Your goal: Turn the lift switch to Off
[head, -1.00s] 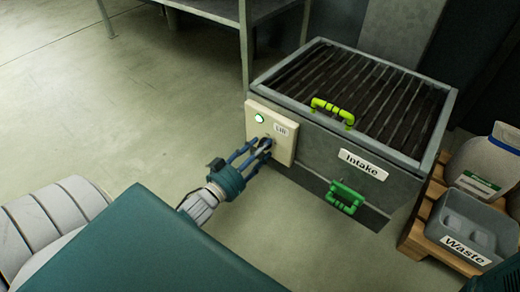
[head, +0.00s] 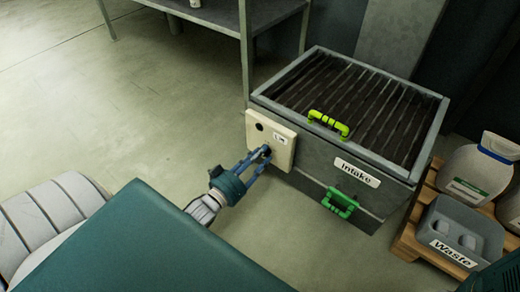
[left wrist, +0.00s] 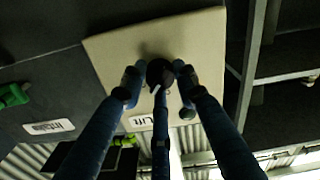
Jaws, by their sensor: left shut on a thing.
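The lift switch is a dark round knob (left wrist: 158,72) with a white pointer mark, on a cream panel (head: 284,149) at the left end of the Intake box. The "Lift" label (left wrist: 143,122) shows in the left wrist view. The panel's round lamp (head: 258,126) is dark; it also shows unlit in the left wrist view (left wrist: 187,113). My left gripper (head: 263,153) is shut on the knob, its blue fingers around it and partly hiding it in the head view. My right gripper is not in view.
The Intake box (head: 340,150) has a slatted top, a yellow-green handle (head: 328,123) and a green handle (head: 340,202). A grey Waste bin (head: 462,230) and a white jug (head: 480,168) stand on a pallet at right. A metal table (head: 225,14) stands behind. Floor at left is clear.

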